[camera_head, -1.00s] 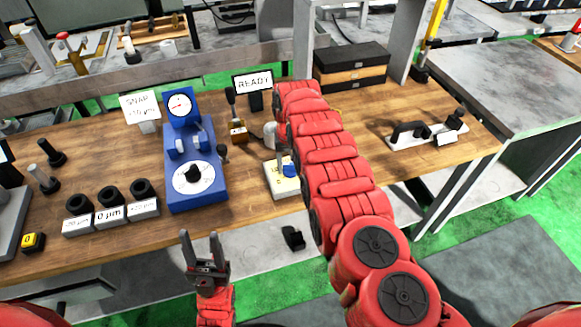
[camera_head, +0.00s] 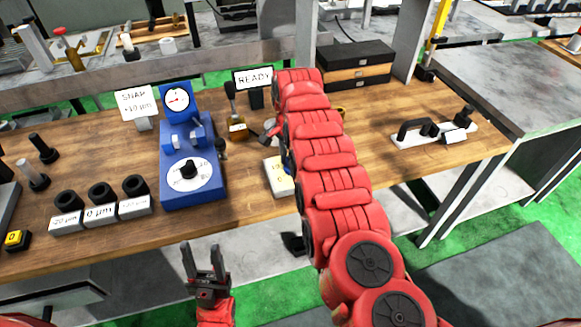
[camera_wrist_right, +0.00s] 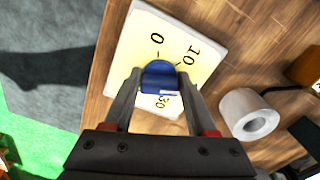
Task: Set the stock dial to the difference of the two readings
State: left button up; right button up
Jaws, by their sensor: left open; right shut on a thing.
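The stock dial is a pale yellow and white plate (camera_head: 276,178) on the wooden bench, partly hidden by my right arm in the head view. In the right wrist view its plate (camera_wrist_right: 140,40) shows 0, 10 and 30 around a blue knob (camera_wrist_right: 158,76). My right gripper (camera_wrist_right: 157,88) is shut on this knob, one finger on each side. A blue gauge stand (camera_head: 195,137) carries a round needle gauge (camera_head: 177,99) and a lower white dial (camera_head: 188,174). A sign (camera_head: 136,103) reads "SNAP +10 µm". My left gripper (camera_head: 203,258) is open and empty in front of the bench.
Black rings stand on labelled blocks (camera_head: 99,213) at the left. A READY sign (camera_head: 254,80) and a brass-based object (camera_head: 237,127) stand behind the dial. A white roll (camera_wrist_right: 248,114) lies beside the plate. A black-handled tool (camera_head: 430,130) lies right.

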jog(key=m+b, duration=0.1)
jog(key=m, duration=0.1)
jog(key=shift+w+m+b, duration=0.15)
jog(key=shift+m+b, duration=0.15)
jog(key=shift+m, duration=0.1)
jog(key=m, duration=0.2)
jog(key=shift+r+m+b, duration=0.1)
jog(key=shift+m+b, duration=0.25)
jog(key=shift+m, duration=0.05)
jog(key=m, duration=0.4)
jog(key=shift+w, duration=0.15)
jog(key=m+p, duration=0.1)
jog(key=m, duration=0.5)
jog(key=shift+w, duration=0.1)
jog(key=shift+m, duration=0.3)
jog(key=o, duration=1.3)
